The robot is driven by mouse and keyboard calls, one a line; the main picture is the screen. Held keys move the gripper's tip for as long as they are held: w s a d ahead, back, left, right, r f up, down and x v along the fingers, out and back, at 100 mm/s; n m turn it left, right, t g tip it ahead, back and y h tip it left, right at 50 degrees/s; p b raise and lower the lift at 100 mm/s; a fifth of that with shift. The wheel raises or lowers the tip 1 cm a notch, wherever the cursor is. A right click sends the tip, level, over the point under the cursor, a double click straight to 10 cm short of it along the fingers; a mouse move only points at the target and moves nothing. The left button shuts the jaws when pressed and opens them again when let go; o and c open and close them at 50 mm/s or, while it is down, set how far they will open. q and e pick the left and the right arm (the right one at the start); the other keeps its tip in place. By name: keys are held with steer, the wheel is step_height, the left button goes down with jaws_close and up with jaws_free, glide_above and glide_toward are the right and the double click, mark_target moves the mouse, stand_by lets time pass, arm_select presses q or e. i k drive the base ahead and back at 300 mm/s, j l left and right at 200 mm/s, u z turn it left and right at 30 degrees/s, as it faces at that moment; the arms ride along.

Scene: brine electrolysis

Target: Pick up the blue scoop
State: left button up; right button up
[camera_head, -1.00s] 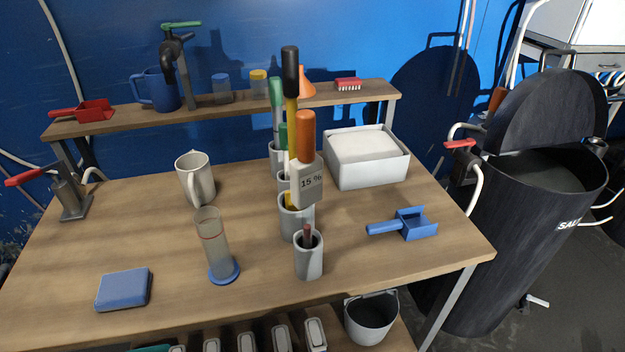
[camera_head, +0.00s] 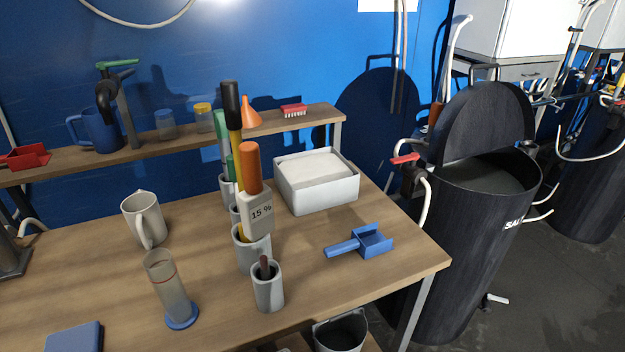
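The blue scoop (camera_head: 372,242) lies on the wooden table (camera_head: 310,290) near its right end. Its handle points left and its square pan is at the right. Nothing touches it, and it is fully visible. Neither of my grippers shows in the head view.
A white box (camera_head: 316,181) stands behind the scoop. Grey holders (camera_head: 268,288) with upright tools stand to its left. A grey measuring cylinder (camera_head: 168,290) and a beige mug (camera_head: 145,218) are farther left. A black salt barrel (camera_head: 480,235) stands beyond the right edge. Table around the scoop is bare.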

mark_target(370, 243)
steer(key=i+l+u, duration=0.2)
steer(key=l, duration=0.5)
steer(key=l+u, duration=0.2)
steer(key=l, duration=0.5)
